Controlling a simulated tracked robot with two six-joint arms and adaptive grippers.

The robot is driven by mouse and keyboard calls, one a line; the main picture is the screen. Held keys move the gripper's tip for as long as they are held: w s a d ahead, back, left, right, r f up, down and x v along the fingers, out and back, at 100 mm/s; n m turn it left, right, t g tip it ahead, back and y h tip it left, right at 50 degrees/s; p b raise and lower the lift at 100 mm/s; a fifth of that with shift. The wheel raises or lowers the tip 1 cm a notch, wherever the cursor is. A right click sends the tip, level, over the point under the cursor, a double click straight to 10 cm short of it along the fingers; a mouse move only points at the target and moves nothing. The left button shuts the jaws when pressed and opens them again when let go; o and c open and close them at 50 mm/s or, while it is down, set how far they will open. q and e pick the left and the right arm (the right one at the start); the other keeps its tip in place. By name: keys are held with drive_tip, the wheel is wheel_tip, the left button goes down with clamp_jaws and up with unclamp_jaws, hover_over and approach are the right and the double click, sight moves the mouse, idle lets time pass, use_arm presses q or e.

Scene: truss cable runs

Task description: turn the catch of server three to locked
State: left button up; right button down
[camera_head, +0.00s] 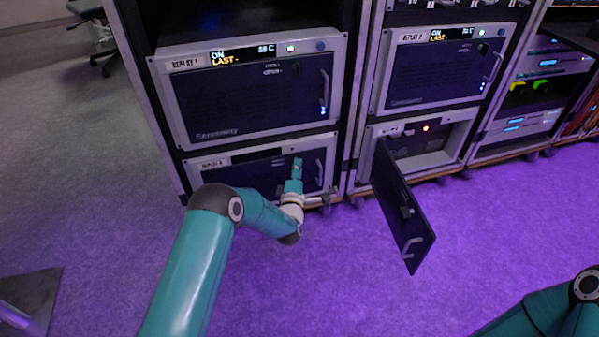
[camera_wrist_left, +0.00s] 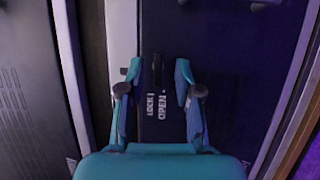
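The lower left server (camera_head: 250,175) in the head view has its dark front panel closed; its small label is hard to read. My left gripper (camera_head: 297,164) is at the upper right of that panel and covers the catch there. In the left wrist view the catch (camera_wrist_left: 157,69) is a small dark bar, lying along the picture's vertical, near the printed words LOCK and OPEN. My left gripper (camera_wrist_left: 156,72) is open, with one fingertip on each side of the catch and visible gaps to it. My right gripper is out of view.
The server above, labelled REPLAY 1 (camera_head: 250,95), is closed. A door handle (camera_head: 320,172) stands right of my left gripper. The purple floor in front is clear.

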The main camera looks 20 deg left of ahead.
use_arm(q)
drive_tip(key=shift+w+a, duration=0.1)
drive_tip(key=shift+w, duration=0.55)
